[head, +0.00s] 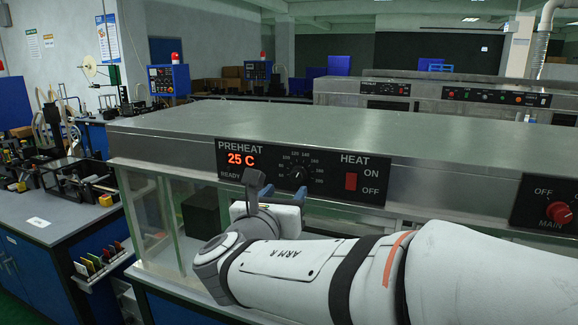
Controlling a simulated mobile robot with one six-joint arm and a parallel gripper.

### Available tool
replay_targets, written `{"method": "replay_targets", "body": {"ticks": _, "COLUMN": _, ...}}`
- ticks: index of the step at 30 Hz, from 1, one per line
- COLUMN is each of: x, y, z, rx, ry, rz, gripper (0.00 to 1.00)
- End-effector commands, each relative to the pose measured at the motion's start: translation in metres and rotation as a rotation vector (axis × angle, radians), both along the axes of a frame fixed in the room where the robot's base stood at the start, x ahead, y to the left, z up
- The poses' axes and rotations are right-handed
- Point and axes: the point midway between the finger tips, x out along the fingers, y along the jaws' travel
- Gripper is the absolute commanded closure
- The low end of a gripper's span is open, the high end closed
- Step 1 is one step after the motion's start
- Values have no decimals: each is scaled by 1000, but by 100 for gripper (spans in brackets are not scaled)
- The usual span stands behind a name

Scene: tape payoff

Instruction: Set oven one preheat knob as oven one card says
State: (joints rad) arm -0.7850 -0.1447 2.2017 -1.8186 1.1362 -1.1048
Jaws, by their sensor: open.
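The preheat knob (299,173) is a small dark knob on the black panel of the near oven (440,188). A dial of small numbers surrounds it, and its exact setting is too small to read. The red display (241,159) left of it reads 25 C, under the word PREHEAT. My gripper (258,187) is just left of and below the knob, in front of the panel, and apart from the knob in the picture. Its grey finger parts point up, and it appears open and empty. My wrist and forearm hide part of it. I cannot identify an oven one card.
A red HEAT switch (350,181) is right of the knob. A red MAIN knob (559,212) is at the far right. Coloured cards (100,260) stand in a rack on the left bench's side. Glass panels (150,215) are below the oven top. More ovens stand behind.

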Motion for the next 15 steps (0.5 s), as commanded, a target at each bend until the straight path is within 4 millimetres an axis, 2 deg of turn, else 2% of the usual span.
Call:
{"method": "replay_targets", "body": {"ticks": 9, "x": 45, "y": -15, "z": 1, "rx": -5, "ry": 1, "rz": -5, "gripper": 50}}
{"method": "replay_targets", "body": {"ticks": 15, "x": 67, "y": -21, "z": 0, "rx": -2, "ry": 0, "rz": -3, "gripper": 50}}
